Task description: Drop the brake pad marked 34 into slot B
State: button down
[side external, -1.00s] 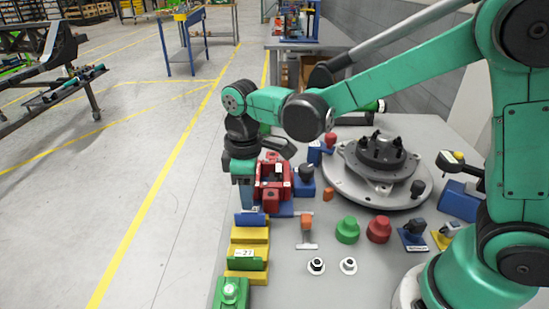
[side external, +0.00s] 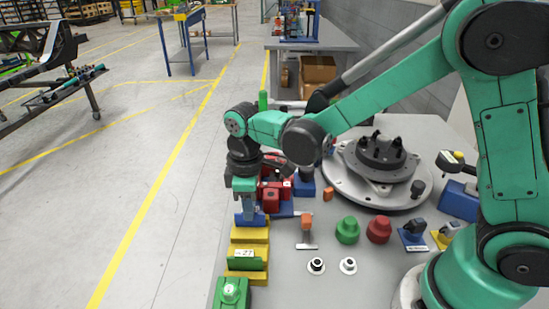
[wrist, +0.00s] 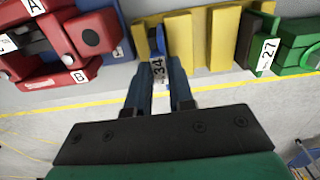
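The blue brake pad marked 34 (wrist: 158,68) stands in a yellow rack (wrist: 205,35), its white label facing the wrist camera. My gripper (wrist: 160,72) has one blue finger on each side of this pad. Little gap shows, but I cannot tell whether the fingers press on it. In the side external view my gripper (side external: 249,217) is down at the far end of the yellow rack (side external: 248,235), mostly covering the pad.
A green pad marked 27 (side external: 246,256) stands in the rack's near part, with a green fixture (side external: 231,292) in front. The red fixture (side external: 273,200) is close behind my gripper. A grey round hub (side external: 383,165) and green and red knobs stand to the right.

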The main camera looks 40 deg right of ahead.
jog(key=shift+r, duration=0.2)
jog(key=shift+r, duration=2.35)
jog(key=shift+w+d+r+m, duration=0.1)
jog(key=shift+w+d+m, duration=0.15)
jog(key=shift+m, duration=0.25)
jog(key=w+d+r+m, duration=0.25)
jog(key=d+m, duration=0.25)
jog(key=m, duration=0.4)
jog(key=w+d+r+m, duration=0.2)
jog(key=w+d+m, duration=0.2)
jog(key=m, duration=0.4)
jog(key=shift+s+d+f, duration=0.15)
jog(key=shift+f, duration=1.85)
jog(key=shift+f, duration=0.15)
